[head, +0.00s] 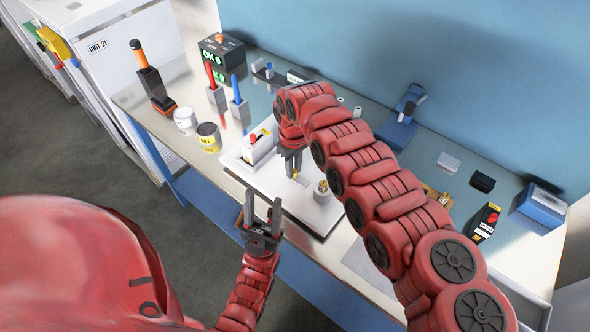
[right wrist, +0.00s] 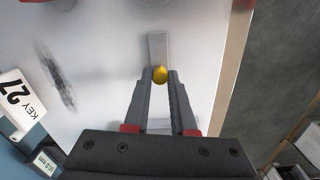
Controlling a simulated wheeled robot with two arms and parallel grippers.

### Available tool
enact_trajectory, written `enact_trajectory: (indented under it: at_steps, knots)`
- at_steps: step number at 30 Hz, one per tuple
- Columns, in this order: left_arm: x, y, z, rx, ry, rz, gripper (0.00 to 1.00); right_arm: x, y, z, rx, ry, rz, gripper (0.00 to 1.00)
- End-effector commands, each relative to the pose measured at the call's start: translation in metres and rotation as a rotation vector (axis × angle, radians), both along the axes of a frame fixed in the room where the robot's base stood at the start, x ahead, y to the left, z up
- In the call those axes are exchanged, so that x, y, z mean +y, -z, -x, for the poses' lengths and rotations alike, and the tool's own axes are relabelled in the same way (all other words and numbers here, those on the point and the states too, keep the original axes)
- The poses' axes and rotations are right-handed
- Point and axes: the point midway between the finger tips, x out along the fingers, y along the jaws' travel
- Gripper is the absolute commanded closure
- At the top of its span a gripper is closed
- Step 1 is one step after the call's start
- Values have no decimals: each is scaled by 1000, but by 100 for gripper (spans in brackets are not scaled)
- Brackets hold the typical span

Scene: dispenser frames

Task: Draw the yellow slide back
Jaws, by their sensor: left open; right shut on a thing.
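The yellow slide's round knob (right wrist: 160,75) sits on a grey track (right wrist: 158,48) in a white panel (right wrist: 110,40) in the right wrist view. My right gripper (right wrist: 160,78) is shut on the knob, with a fingertip on each side of it. In the head view the right gripper (head: 293,164) points down at the white panel (head: 264,181), and a little of the yellow knob (head: 295,174) shows at its tips. My left gripper (head: 263,213) is open and empty, near the panel's front edge.
A white block with a red top (head: 258,147) and a brass-topped grey cylinder (head: 322,188) stand on the panel beside the right gripper. Two cans (head: 208,138), pens in holders and a black display box (head: 222,48) stand further left. A blue wall is behind the bench.

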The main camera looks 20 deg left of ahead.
Motion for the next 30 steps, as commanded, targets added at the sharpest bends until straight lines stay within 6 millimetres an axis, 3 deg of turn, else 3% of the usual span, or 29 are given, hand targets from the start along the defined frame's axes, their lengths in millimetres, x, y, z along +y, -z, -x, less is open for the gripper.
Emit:
enact_trajectory:
  at_steps: [1,2,6,19,23,30]
  knots:
    - [0,0,0,0,0,0,50,2,-2,-1,-5,-1,-5,100]
    - [0,0,0,0,0,0,50,2,-2,-1,-5,-2,-5,71]
    - [0,0,0,0,0,0,50,1,-1,-1,-4,-1,-3,46]
    - [0,4,0,0,0,0,50,0,-10,-3,-6,2,-5,45]
    - [0,14,0,0,0,0,50,0,-33,-4,-10,0,-4,45]
    - [0,40,0,0,0,0,50,3,-97,-3,-13,-1,-7,45]
